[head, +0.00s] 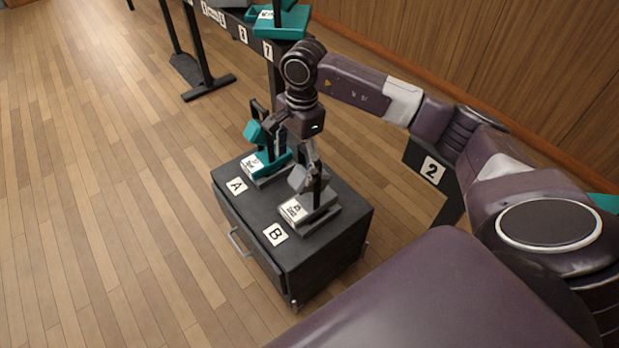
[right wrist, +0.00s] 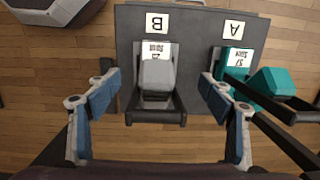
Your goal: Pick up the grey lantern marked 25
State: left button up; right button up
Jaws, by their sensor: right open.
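The grey lantern (head: 316,208) stands on the black cabinet by the B label; it also shows in the right wrist view (right wrist: 157,74). Its white tag (head: 294,210) carries small print that I cannot read surely. My right gripper (head: 294,152) is open and empty above the cabinet. In the right wrist view its fingers (right wrist: 158,88) spread to either side of the grey lantern, which appears between them, with no visible contact. The gripper hides part of the lantern in the head view. My left gripper is not in view.
A teal lantern (right wrist: 270,84) stands by the A label, close beside the right gripper's finger. The cabinet (head: 345,222) has a drawer handle at its front. A black rail with numbered labels and another teal lantern (head: 283,23) is behind. Wooden floor at left is clear.

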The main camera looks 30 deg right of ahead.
jog(key=d+h, duration=0.1)
jog(key=d, duration=0.2)
jog(key=shift+s+d, duration=0.1)
jog(key=shift+s, duration=0.05)
jog(key=shift+d+f, duration=0.1)
jog(key=shift+f, duration=0.8)
jog(key=f, duration=0.5)
jog(key=shift+d+f+b, duration=0.25)
jog(key=shift+d+b, duration=0.05)
jog(key=c, duration=2)
jog(key=shift+w+r, duration=0.2)
jog(key=shift+w, duration=0.05)
grip_shut()
